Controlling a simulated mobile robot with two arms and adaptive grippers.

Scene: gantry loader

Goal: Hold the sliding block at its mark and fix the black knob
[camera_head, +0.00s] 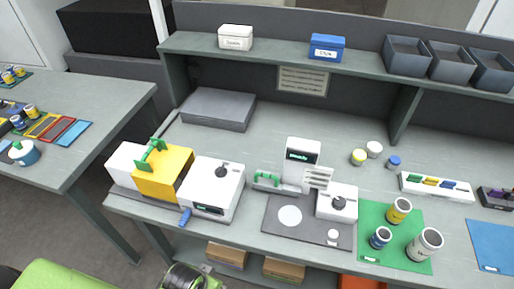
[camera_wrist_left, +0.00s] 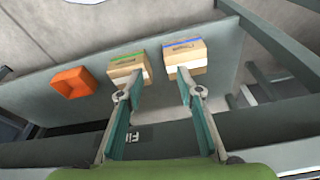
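A white machine with a yellow block (camera_head: 162,175) stands at the left of the bench. The yellow block carries a green handle (camera_head: 151,155). Beside it a white housing (camera_head: 214,195) has a black knob (camera_head: 221,171) on top and a small display in front. A second black knob (camera_head: 338,203) tops a white box right of the centre. I cannot tell which part is the sliding block, and I see no clear mark. In the left wrist view my left gripper (camera_wrist_left: 157,88) is open and empty, its fingers apart. My right gripper is not in view.
A green mat (camera_head: 395,258) with several jars lies on the right. A grey box (camera_head: 218,109) stands behind the machine. Below the bench top are cardboard boxes (camera_head: 227,256), also in the left wrist view (camera_wrist_left: 186,58), near an orange bin (camera_wrist_left: 73,81). A side table (camera_head: 60,150) is at left.

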